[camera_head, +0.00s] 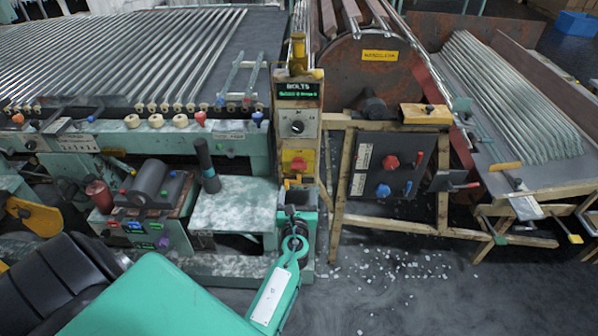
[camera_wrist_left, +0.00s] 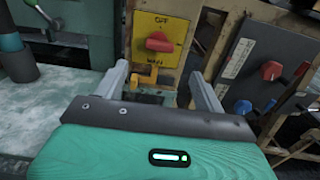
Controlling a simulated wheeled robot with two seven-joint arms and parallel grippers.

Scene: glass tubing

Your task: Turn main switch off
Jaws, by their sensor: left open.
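The main switch is a red rotary knob (camera_wrist_left: 158,42) on a yellow plate (camera_wrist_left: 179,28) marked OFF above and MAIN below. In the left wrist view the knob's grip lies roughly sideways. In the head view the red knob (camera_head: 298,164) sits on the front of a narrow post. My left gripper (camera_wrist_left: 158,70) is open, with one finger to each side of the plate's lower part in the wrist view. Nothing is between its fingers, and the knob appears beyond the tips. In the head view the left gripper (camera_head: 293,210) is below the switch, its fingers small and dark. My right gripper is not in view.
A grey panel with red and blue knobs (camera_head: 391,163) stands to the right of the post. A dark upright handle (camera_head: 206,165) and a pale worktop (camera_head: 236,205) are to the left. A yellow bracket (camera_wrist_left: 146,76) sticks out just below the switch. White chips litter the floor.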

